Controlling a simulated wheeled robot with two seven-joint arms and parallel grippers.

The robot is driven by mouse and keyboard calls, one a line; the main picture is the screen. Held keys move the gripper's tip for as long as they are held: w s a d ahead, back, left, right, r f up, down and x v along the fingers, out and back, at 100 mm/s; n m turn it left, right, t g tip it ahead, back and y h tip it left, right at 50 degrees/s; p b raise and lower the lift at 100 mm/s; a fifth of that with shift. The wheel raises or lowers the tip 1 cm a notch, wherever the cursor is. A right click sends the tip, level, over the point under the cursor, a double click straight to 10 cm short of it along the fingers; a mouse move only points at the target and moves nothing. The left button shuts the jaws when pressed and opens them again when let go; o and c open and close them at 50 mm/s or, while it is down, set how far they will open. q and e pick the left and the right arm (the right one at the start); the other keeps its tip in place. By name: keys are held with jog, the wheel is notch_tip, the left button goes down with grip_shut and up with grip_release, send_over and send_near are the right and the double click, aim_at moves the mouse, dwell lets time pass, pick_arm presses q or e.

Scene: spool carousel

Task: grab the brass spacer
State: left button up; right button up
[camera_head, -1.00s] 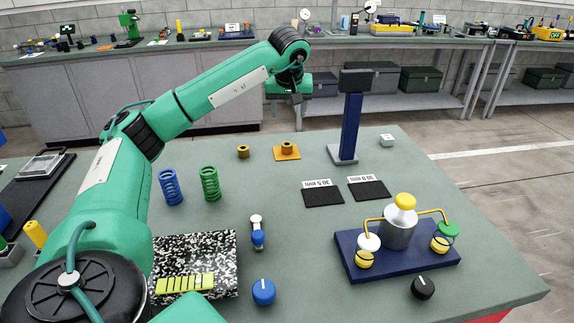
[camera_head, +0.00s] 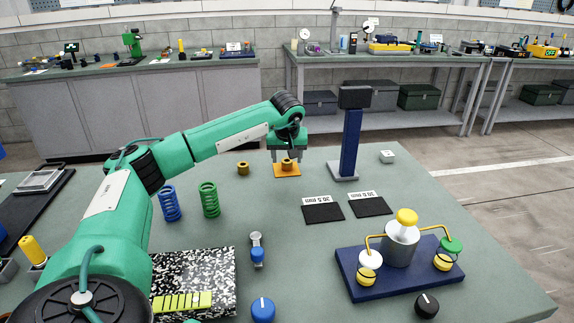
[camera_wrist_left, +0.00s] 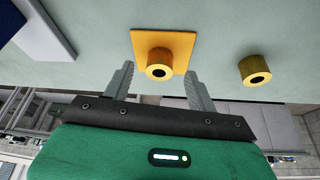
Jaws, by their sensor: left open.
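A short ring-shaped spacer (camera_head: 287,161) stands on a flat orange square (camera_head: 288,173) on the table. Its hole and orange-brass side show in the left wrist view (camera_wrist_left: 158,58). A second, yellower brass-coloured spacer (camera_head: 243,168) stands on the bare table to its left; in the left wrist view it is at the right (camera_wrist_left: 253,68). My left gripper (camera_head: 287,159) is open, pointing down. Its fingers stand to either side of the spacer on the orange square, with gaps visible in the left wrist view (camera_wrist_left: 160,76). My right gripper is out of view.
A blue post on a grey base (camera_head: 344,178) stands close to the right of my left gripper. A blue spring (camera_head: 169,204) and a green spring (camera_head: 209,200) stand nearer. Two dark pads (camera_head: 322,212) lie to the right. Bare table surrounds the orange square in front.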

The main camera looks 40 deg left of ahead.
pick_arm(q)
jog(key=shift+x, duration=1.15)
jog(key=c, duration=1)
jog(key=shift+c, duration=0.8)
jog(key=shift+r, duration=0.15)
